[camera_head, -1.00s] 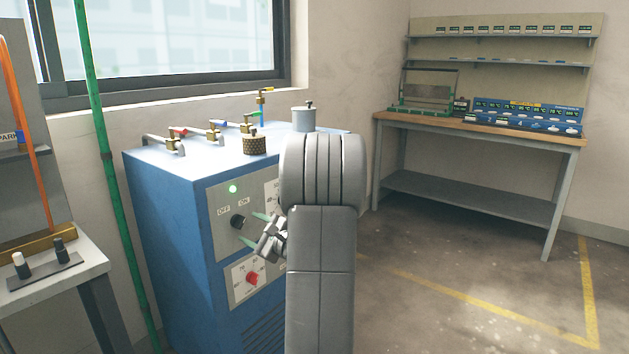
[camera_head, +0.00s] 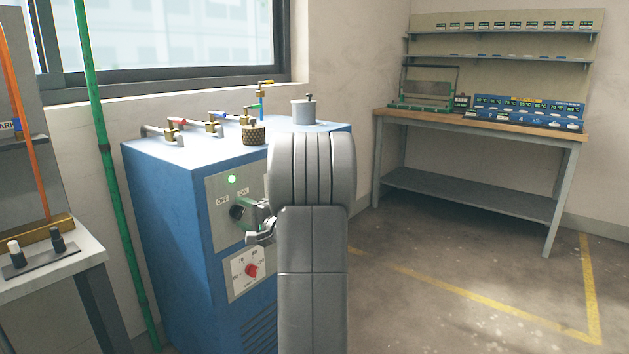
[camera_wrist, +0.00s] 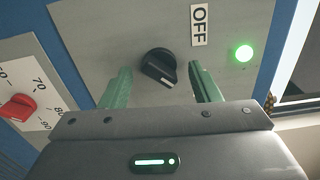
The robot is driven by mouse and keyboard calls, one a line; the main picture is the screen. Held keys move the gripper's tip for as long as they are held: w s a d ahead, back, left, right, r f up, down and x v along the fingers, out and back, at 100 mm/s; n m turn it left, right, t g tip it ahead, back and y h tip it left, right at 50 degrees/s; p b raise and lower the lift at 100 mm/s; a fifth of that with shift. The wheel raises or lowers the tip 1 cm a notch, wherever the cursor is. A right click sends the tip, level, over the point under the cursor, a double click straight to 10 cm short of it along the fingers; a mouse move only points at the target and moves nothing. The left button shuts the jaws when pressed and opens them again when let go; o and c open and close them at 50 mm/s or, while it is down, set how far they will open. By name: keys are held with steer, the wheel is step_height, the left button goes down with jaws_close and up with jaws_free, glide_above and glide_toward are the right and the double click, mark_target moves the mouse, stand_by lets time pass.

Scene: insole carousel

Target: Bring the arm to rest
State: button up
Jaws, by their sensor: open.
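My gripper (camera_head: 250,215) is in front of the blue machine's grey control panel, partly hidden by my arm in the head view. In the wrist view my gripper (camera_wrist: 163,88) is open, its green fingers on either side of a black rotary knob (camera_wrist: 158,67). I cannot tell whether they touch it. The knob also shows in the head view (camera_head: 237,212), partly behind the gripper. An OFF label (camera_wrist: 199,25) and a lit green lamp (camera_wrist: 243,53) sit near the knob.
A red dial (camera_head: 251,270) is below the knob on the blue machine (camera_head: 170,230). Valves and a grey pot (camera_head: 304,111) stand on its top. A green pipe (camera_head: 115,200) and a small bench (camera_head: 60,275) are at left. A workbench (camera_head: 480,122) stands back right. Floor at right is clear.

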steer(key=n+p, duration=0.1)
steer(key=n, duration=0.4)
steer(key=shift+r, duration=0.15)
steer(key=shift+n+p, duration=1.3)
steer(key=shift+n, duration=0.9)
steer(key=shift+s, duration=0.15)
